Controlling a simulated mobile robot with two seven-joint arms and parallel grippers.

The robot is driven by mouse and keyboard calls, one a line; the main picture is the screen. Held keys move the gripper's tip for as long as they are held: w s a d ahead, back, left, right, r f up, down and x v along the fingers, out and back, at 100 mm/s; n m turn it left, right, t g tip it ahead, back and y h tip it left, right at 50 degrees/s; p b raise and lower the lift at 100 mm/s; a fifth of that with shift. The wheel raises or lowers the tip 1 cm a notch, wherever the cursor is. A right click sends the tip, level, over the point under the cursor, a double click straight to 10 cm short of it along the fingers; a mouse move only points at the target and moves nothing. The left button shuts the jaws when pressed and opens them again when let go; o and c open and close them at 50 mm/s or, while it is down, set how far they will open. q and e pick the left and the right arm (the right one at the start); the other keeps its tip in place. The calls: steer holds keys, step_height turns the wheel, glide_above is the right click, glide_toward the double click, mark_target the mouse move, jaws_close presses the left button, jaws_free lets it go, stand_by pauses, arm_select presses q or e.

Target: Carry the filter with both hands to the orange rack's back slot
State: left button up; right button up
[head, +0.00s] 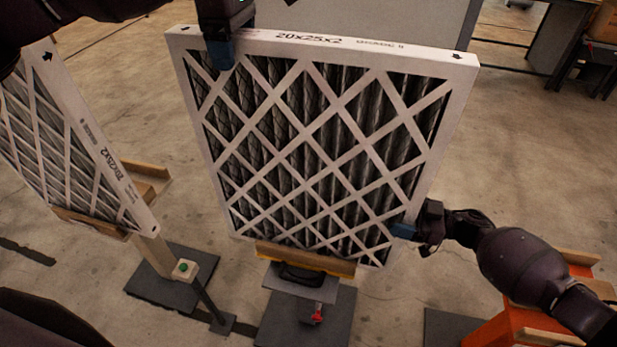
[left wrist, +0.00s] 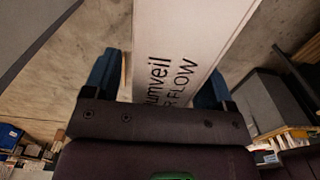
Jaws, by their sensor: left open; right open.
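A large pleated filter (head: 320,145) with a white frame and diamond lattice stands upright, slightly tilted, on a wooden-topped stand (head: 305,262) in the middle of the head view. My left gripper (head: 221,52) is at its top edge near the left corner. In the left wrist view, the open left gripper (left wrist: 160,80) has blue fingers on both sides of the white, lettered frame edge, with gaps showing. My right gripper (head: 405,231) is open at the lower right side edge; its far finger is hidden. The orange rack (head: 535,318) is partly visible at the lower right, behind my right arm.
A second filter (head: 70,150) leans on another wooden stand (head: 155,252) at the left. A post with a green button (head: 184,268) stands between the stands. A grey panel (head: 365,20) is at the back. Open concrete floor lies right of the middle filter.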

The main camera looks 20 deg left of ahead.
arm_select(q)
steer(key=shift+f, duration=0.3)
arm_select(e)
steer(key=shift+a, duration=0.25)
arm_select(q)
steer(key=shift+c, duration=0.2)
arm_select(e)
steer(key=shift+c, duration=0.2)
arm_select(q)
steer(key=c, duration=1.2)
arm_select(e)
steer(key=c, duration=1.2)
